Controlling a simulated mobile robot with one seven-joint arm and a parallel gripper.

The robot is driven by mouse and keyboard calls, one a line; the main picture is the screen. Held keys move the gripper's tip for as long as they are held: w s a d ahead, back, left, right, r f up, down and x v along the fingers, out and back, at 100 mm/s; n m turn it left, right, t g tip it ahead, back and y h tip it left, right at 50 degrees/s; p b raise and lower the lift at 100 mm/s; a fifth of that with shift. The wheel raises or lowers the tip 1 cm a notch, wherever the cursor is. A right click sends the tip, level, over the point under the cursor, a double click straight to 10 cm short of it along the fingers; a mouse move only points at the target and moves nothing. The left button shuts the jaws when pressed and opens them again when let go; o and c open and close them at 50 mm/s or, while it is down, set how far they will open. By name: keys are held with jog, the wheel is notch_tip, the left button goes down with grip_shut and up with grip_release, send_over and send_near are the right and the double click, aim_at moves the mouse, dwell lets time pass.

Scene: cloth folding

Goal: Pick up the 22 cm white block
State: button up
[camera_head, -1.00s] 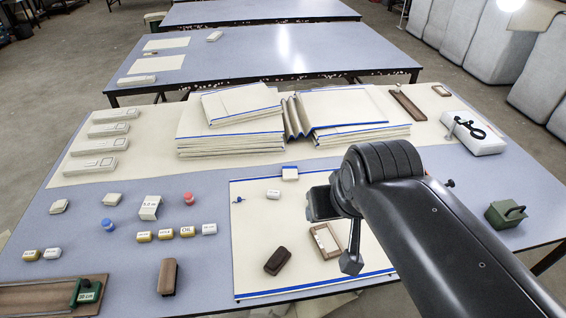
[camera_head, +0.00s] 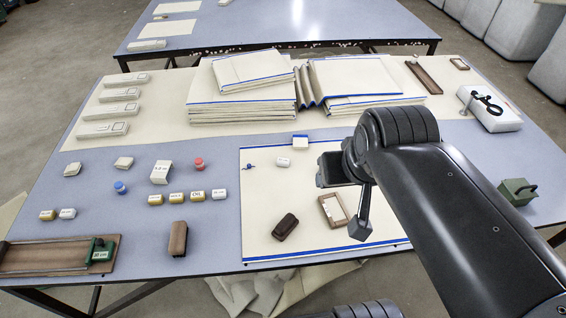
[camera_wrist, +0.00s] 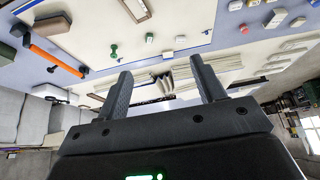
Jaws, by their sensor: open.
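Several small labelled blocks lie on the table, and their labels are too small to read, so I cannot tell which is the 22 cm one. White ones are a block (camera_head: 284,162) on the blue-edged cream cloth, a block (camera_head: 219,194) at the right end of a row of yellowish blocks, and a block (camera_head: 67,213) at the far left. My gripper (camera_wrist: 163,85) is open and empty in the wrist view, with its fingers apart over the table. In the head view my arm ends above the cloth, right of the white block on it; its fingertips are not clear there.
A dark brown block (camera_head: 285,227) and a wooden frame (camera_head: 333,211) lie on the cream cloth (camera_head: 260,205). Folded cloth stacks (camera_head: 240,108) stand behind. A green weight (camera_head: 517,192) is at right. A wooden board (camera_head: 45,258) lies front left.

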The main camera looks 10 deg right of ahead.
jog(key=shift+o, duration=0.2)
jog(key=m+g+h, duration=0.1)
jog(key=m+g, duration=0.1)
jog(key=m, duration=0.2)
send_over(283, 160)
jog(key=s+a, duration=0.1)
jog(key=s, duration=0.3)
notch_tip(283, 160, down, 26)
jog(key=x, duration=1.1)
jog(key=shift+c, duration=0.6)
jog(key=c, duration=0.9)
